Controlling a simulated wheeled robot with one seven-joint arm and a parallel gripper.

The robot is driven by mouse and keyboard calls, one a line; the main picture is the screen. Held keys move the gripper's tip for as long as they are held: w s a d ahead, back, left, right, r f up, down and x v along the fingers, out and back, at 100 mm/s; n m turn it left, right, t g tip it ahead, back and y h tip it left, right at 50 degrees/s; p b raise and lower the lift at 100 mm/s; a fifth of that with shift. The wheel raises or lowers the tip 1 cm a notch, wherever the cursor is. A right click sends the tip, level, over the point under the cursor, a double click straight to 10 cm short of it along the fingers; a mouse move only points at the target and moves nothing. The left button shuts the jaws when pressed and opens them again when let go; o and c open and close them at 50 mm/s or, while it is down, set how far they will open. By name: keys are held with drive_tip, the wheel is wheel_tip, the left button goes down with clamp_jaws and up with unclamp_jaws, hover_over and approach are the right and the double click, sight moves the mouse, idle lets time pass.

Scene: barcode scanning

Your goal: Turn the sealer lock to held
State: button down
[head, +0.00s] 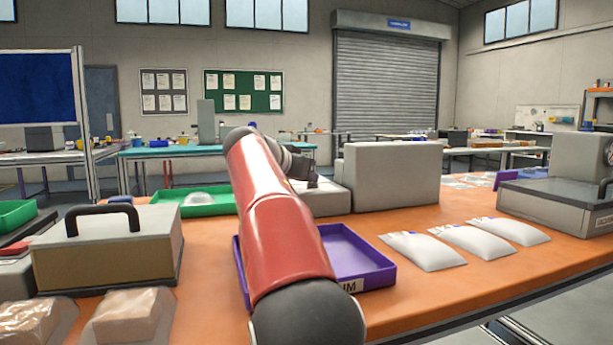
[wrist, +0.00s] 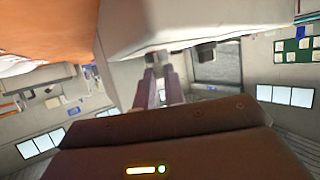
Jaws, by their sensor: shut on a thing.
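The pale grey machine (head: 392,177), which I take for the sealer, stands mid-table behind the purple tray. My gripper (head: 314,181) is at its left side, small and partly hidden behind my arm. In the wrist view a pale grey body (wrist: 175,22) fills the top. My gripper's two fingers (wrist: 158,78) reach up towards it, close together. They are shut on a small grey part that I take for the sealer lock (wrist: 155,62). Its shape and how far it is turned cannot be made out.
A purple tray (head: 372,275) lies in front of the machine, partly behind my arm. A green tray (head: 168,199) is at its left. White pouches (head: 424,252) lie to the right. A grey box with a black handle (head: 105,250) stands left; another machine (head: 555,205) stands right.

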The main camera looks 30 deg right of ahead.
drive_tip(key=shift+f, duration=0.15)
drive_tip(key=c, duration=1.5)
unclamp_jaws()
drive_tip(key=shift+b+v, duration=0.35)
drive_tip(key=shift+v, duration=3.6)
